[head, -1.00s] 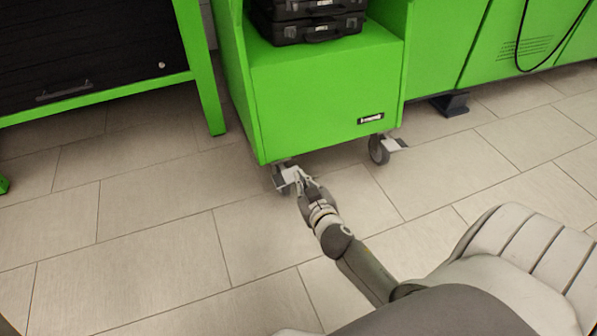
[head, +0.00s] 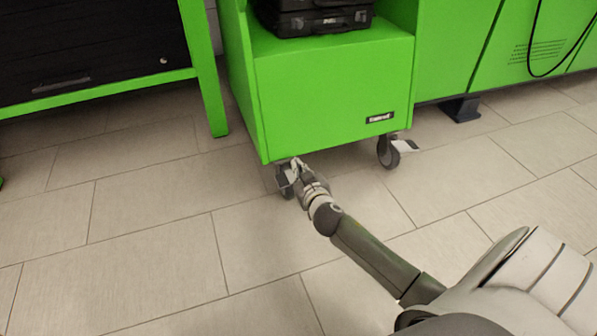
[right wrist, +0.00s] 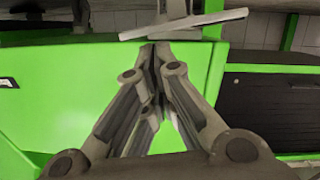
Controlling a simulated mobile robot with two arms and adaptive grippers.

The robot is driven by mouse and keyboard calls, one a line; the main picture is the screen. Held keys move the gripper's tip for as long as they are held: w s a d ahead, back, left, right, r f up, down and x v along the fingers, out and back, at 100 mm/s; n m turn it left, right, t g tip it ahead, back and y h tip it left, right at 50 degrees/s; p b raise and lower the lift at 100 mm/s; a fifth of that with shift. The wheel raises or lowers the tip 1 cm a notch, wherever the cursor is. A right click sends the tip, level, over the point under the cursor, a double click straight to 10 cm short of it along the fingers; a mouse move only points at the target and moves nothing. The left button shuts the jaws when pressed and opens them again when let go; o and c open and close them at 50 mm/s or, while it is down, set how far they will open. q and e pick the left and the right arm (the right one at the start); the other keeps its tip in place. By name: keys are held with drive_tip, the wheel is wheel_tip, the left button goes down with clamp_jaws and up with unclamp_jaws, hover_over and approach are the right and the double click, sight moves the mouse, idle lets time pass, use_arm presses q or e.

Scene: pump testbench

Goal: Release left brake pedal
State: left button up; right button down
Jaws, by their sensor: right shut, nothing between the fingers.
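The left caster (head: 284,182) is under the front left corner of the green cart (head: 330,100). My right gripper (head: 298,170) is at this caster and partly covers it, so its brake pedal is hard to make out in the head view. In the right wrist view, the pedal (right wrist: 183,23) is a light grey, slanted plate just beyond the shut fingertips (right wrist: 155,50). The fingers hold nothing. I cannot tell whether they touch the pedal. My left gripper is not in view.
The right caster (head: 388,152) with its own light pedal (head: 404,146) is under the cart's other front corner. Black cases (head: 318,20) lie on the cart. A green-framed dark cabinet (head: 90,50) stands at left. The tiled floor in front is clear.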

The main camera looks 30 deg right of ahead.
drive_tip(key=shift+f, duration=0.2)
idle(0.3)
drive_tip(key=shift+s+d+f+m, duration=0.1)
drive_tip(key=shift+d+f+m, duration=0.2)
drive_tip(key=shift+f+m, duration=0.1)
drive_tip(key=m+p, duration=0.1)
drive_tip(key=m+y+p, duration=0.1)
drive_tip(key=p, duration=0.1)
drive_tip(key=shift+s+d+f, duration=0.1)
drive_tip(key=shift+d, duration=0.3)
drive_tip(key=shift+d+f+m+p, duration=0.15)
drive_tip(key=shift+f+m+p, duration=0.2)
drive_tip(key=shift+p, duration=0.3)
drive_tip(key=shift+s+f+m+y, duration=0.1)
drive_tip(key=shift+f+m+y, duration=0.05)
drive_tip(key=shift+m+y, duration=0.15)
